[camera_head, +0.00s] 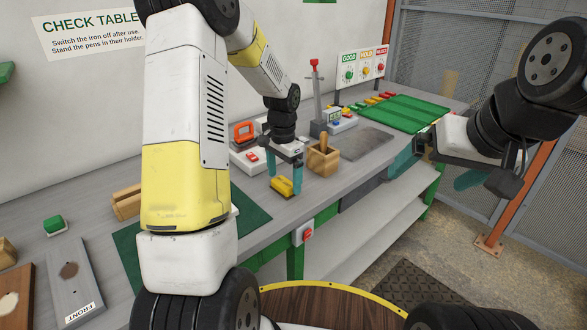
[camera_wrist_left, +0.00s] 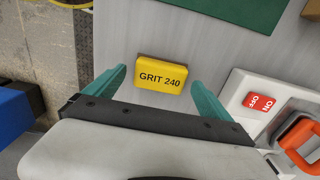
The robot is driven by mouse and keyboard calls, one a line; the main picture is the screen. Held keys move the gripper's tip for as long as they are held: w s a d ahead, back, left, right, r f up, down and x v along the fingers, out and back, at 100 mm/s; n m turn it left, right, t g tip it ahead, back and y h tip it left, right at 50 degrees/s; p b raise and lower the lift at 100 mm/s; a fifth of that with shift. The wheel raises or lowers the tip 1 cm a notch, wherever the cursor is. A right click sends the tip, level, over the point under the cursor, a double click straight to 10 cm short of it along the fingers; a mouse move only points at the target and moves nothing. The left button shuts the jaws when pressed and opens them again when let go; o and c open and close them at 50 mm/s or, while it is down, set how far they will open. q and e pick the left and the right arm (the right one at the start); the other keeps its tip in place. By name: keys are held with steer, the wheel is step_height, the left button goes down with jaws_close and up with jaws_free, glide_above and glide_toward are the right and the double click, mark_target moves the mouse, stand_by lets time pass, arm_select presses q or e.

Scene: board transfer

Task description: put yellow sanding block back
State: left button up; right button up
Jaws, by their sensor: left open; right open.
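The yellow sanding block (camera_head: 284,187) lies on the grey table near its front edge. In the left wrist view it shows as a yellow block marked GRIT 240 (camera_wrist_left: 160,74), face up. My left gripper (camera_head: 284,182) is open above the block, with one teal finger on each side of it and clear gaps between fingers and block. It also shows in the left wrist view (camera_wrist_left: 160,85). My right gripper (camera_head: 440,170) is open, out to the right beyond the table, away from the block; its fingers are partly hidden.
A wooden pen holder (camera_head: 323,160) stands close right of my left gripper. A white unit with an orange handle (camera_head: 245,158) is behind it. A green mat (camera_head: 250,205) lies to the left. A green tray (camera_head: 405,113) is at the far right. A red switch (camera_head: 308,233) is on the front edge.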

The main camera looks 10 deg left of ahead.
mark_target(284, 182)
arm_select(q)
step_height(284, 182, up, 11)
steer(key=s+r+n+t, duration=0.3)
steer(key=s+r, duration=0.7)
steer(key=s, duration=0.1)
steer(key=s+d+r+n+t+h, duration=0.1)
steer(key=s+d+n+t+h, duration=0.1)
steer(key=s, duration=1.1)
steer(key=shift+s+n+t, duration=0.15)
steer(key=shift+n+t, duration=0.45)
steer(key=shift+n, duration=0.4)
steer(key=shift+d, duration=0.1)
